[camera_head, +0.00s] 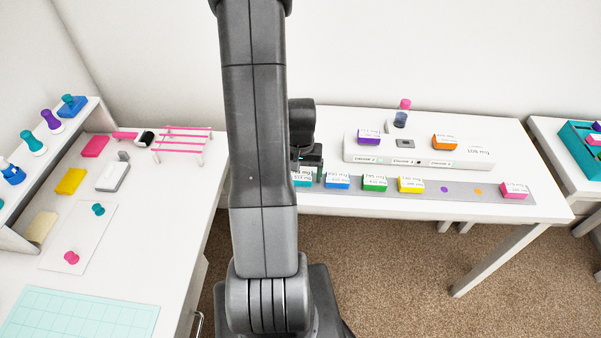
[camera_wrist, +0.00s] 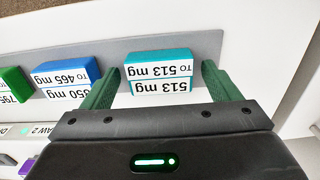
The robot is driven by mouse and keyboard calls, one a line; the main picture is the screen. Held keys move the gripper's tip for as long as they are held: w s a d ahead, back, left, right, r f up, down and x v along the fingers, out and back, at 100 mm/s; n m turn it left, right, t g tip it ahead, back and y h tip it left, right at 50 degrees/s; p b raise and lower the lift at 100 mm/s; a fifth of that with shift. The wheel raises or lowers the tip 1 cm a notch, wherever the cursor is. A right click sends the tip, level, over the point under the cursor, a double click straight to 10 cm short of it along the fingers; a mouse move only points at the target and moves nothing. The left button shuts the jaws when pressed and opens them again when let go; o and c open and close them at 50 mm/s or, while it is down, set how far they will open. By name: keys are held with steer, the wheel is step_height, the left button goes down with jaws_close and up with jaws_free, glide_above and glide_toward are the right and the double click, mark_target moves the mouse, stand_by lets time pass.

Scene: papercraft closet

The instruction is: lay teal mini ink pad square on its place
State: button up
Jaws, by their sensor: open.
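The teal mini ink pad (camera_wrist: 160,58) has a white label reading "513 mg" and lies at the end of the grey strip (camera_wrist: 115,42). It also shows in the head view (camera_head: 302,183), partly hidden by my arm. My gripper (camera_wrist: 160,72) is open, with one green finger on each side of the teal pad and a gap visible on both sides. In the head view my gripper (camera_head: 309,166) is low over the strip's left end. Whether a dot lies under the teal pad is hidden.
Blue (camera_head: 337,182), green (camera_head: 374,184) and yellow (camera_head: 410,185) pads stand right of the teal one on the strip. Purple (camera_head: 444,189) and orange (camera_head: 478,192) dots are bare; a pink pad (camera_head: 514,190) ends the row. A white raised box (camera_head: 430,157) stands behind.

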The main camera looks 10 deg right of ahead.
mark_target(301, 175)
step_height(301, 175, up, 12)
steer(key=shift+r, duration=0.15)
stand_by(0.4)
steer(key=shift+o, duration=0.5)
stand_by(0.8)
